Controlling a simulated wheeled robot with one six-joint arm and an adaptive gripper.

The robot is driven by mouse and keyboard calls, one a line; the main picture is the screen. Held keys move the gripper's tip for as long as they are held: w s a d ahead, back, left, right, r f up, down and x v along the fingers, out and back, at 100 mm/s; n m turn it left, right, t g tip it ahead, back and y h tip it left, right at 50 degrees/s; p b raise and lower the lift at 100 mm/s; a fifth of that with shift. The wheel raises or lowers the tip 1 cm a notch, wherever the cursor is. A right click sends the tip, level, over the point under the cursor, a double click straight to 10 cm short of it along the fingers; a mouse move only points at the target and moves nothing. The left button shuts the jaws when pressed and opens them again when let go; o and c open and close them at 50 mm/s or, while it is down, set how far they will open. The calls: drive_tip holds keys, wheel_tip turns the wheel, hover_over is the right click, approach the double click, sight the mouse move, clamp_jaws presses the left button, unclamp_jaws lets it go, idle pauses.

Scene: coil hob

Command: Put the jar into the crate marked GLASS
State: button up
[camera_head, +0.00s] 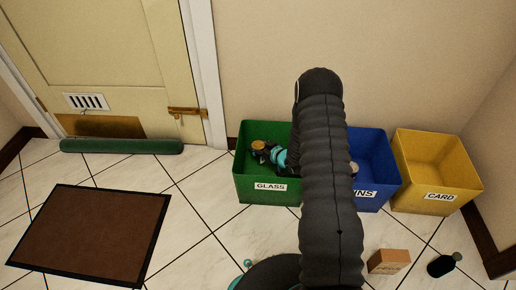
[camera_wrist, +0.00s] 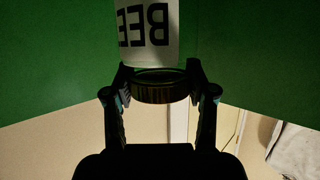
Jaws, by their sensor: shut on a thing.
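The jar (camera_head: 259,146) shows its gold lid within the opening of the green crate marked GLASS (camera_head: 269,187). My gripper (camera_head: 272,152) is at the jar, also within that opening. In the wrist view my gripper (camera_wrist: 157,90) is shut on the jar at its ribbed lid, one finger on each side. The jar's pale label (camera_wrist: 148,32) with dark letters points away from my gripper, between green walls (camera_wrist: 50,60). I cannot tell whether the jar touches the crate's floor. My arm hides the crate's right side.
A blue crate (camera_head: 378,162), its marking partly hidden by my arm, and a yellow crate marked CARD (camera_head: 440,168) stand to the right. A cardboard box (camera_head: 388,262) and a dark bottle (camera_head: 441,265) are on the floor in front. A brown mat (camera_head: 92,235) lies at left.

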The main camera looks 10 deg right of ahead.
drive_tip(key=shift+f+b, duration=0.35)
drive_tip(key=shift+b, duration=0.05)
drive_tip(key=shift+f, duration=0.3)
drive_tip(key=o, duration=1.3)
drive_tip(key=shift+r, duration=0.1)
